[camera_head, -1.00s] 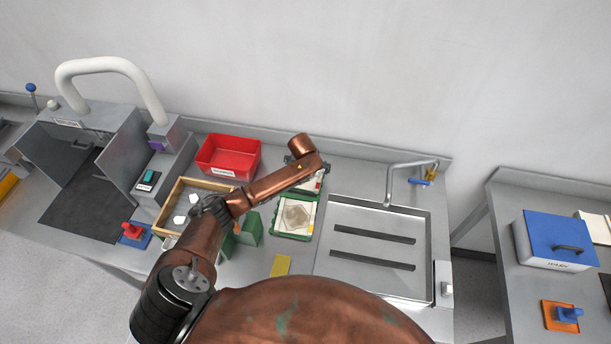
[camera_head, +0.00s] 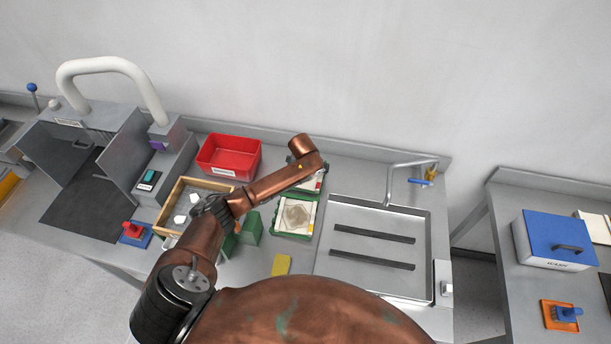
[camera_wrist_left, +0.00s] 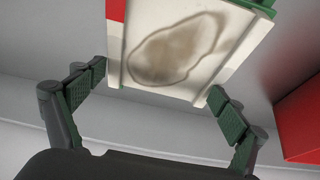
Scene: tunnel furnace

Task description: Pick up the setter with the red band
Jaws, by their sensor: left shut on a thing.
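The setter with the red band (camera_wrist_left: 178,48) is a pale plate with a brown ring stain. Its red band (camera_wrist_left: 116,10) shows at its left edge in the left wrist view. My left gripper (camera_wrist_left: 158,82) has its green-padded fingers at the plate's two opposite edges and is shut on it. In the head view this setter (camera_head: 318,182) is partly hidden under my left arm, and the gripper's fingers are hidden there. Another setter (camera_head: 297,214), with a yellow mark, lies in a green holder in front of it. My right gripper is not in view.
A red bin (camera_head: 229,157) stands left of the setters; a red wall (camera_wrist_left: 302,118) shows at right in the wrist view. A steel basin (camera_head: 372,275) lies to the right. A wooden tray (camera_head: 183,184), green block (camera_head: 251,229) and yellow card (camera_head: 281,265) are nearby.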

